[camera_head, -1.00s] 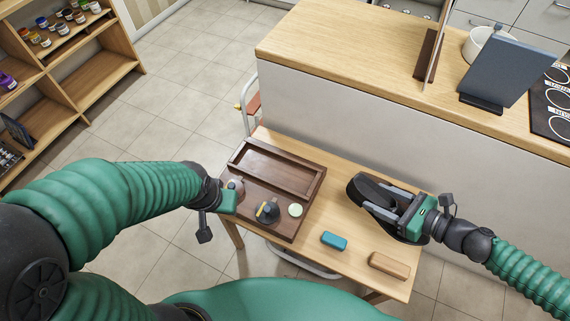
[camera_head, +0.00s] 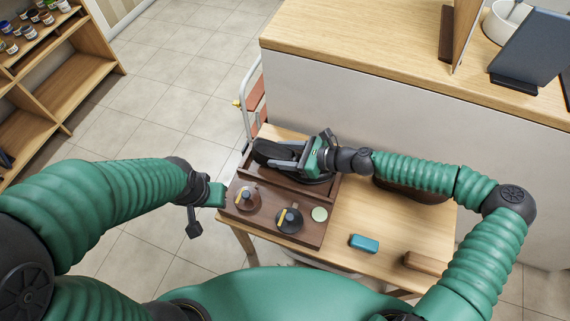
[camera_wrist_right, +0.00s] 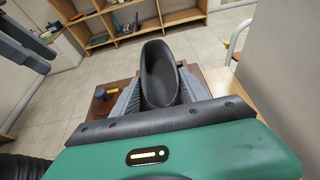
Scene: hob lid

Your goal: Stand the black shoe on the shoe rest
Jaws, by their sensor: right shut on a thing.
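The black shoe (camera_head: 268,152) is held in my right gripper (camera_head: 290,158), over the back part of the dark wooden tray (camera_head: 306,232), where a framed recess lies. I take this framed part as the shoe rest; whether the shoe touches it cannot be told. In the right wrist view the shoe (camera_wrist_right: 160,75) stands between the two fingers, its opening facing the camera. My left gripper (camera_head: 208,194) hangs at the tray's left edge, apart from the shoe; its fingers are not clear.
Two round pots (camera_head: 247,197) (camera_head: 289,220) and a pale green disc (camera_head: 319,214) sit on the tray's front. A blue block (camera_head: 364,243) and a wooden brush-like block (camera_head: 425,263) lie on the table (camera_head: 352,217). A dark brown item (camera_head: 420,194) is partly behind my right arm. A counter stands behind.

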